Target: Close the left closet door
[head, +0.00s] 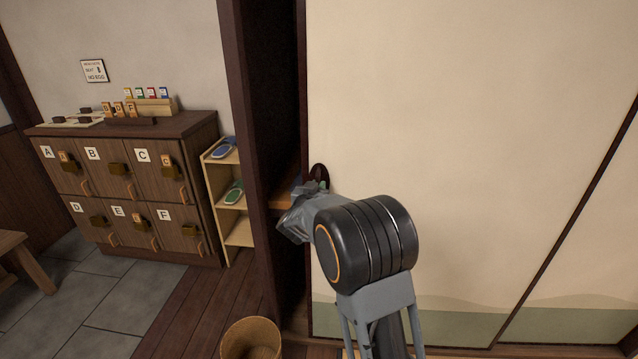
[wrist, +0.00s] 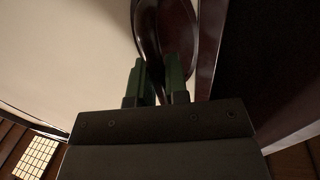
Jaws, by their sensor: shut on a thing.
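The left closet door (head: 430,150) is a cream sliding panel with a green band at its bottom. A narrow dark gap (head: 270,90) stands open between its left edge and the dark post. Its dark oval handle (head: 319,171) is near that edge. My gripper (head: 313,186) is at the handle, and my arm partly hides the lower part of the door. In the wrist view, the green fingers of my gripper (wrist: 156,82) stand on both sides of the handle's dark raised grip (wrist: 149,40) and are shut on it. The cream door face (wrist: 70,50) fills the left there.
A dark wooden post (head: 240,110) borders the gap, with an orange-brown shelf (head: 287,197) inside. A slipper rack (head: 240,232), lettered lockers (head: 120,175) and a woven basket (head: 251,340) stand to the left. Another panel (head: 590,240) adjoins at right.

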